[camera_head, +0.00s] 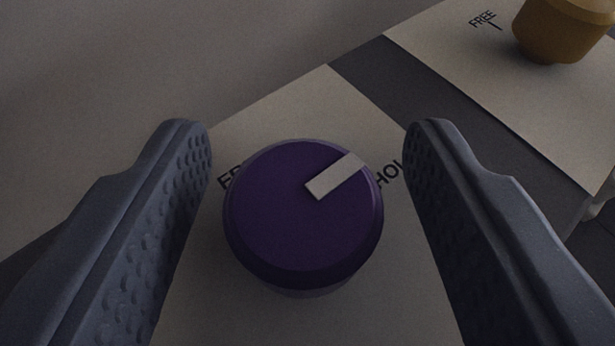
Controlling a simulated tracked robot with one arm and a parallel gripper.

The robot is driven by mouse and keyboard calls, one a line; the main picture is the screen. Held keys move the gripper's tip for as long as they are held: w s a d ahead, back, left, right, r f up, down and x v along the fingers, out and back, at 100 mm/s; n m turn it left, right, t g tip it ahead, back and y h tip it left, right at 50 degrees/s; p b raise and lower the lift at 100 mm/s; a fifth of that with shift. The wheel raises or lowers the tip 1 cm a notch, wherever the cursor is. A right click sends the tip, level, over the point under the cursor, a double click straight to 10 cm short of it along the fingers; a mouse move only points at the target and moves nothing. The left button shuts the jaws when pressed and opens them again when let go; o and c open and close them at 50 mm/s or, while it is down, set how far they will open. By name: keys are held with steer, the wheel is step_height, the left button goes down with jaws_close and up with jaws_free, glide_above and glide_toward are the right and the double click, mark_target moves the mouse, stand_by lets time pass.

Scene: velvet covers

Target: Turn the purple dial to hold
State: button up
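The purple dial (290,225) sits on a pale panel (325,95) in the middle of the view. A light pointer bar (335,175) on its top points up and right, toward the partly hidden word HOLD (389,173). The word FREE (229,178) shows only in part behind the dial's upper left edge. My gripper (308,150) is open, with one finger on each side of the dial. Gaps show between both fingers and the dial, and neither appears to touch it.
A second pale panel (450,50) at the upper right bears a mustard-yellow knob (562,30) and the word FREE (482,18). A dark strip (385,80) separates the two panels. A plain grey surface (150,60) fills the upper left and looks clear.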

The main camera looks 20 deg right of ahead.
steer(key=shift+s+a+r, duration=0.1)
steer(key=shift+s+a, duration=0.15)
steer(key=shift+s, duration=0.15)
steer(key=b+v, duration=0.3)
steer(key=v, duration=1)
steer(key=shift+b, duration=0.4)
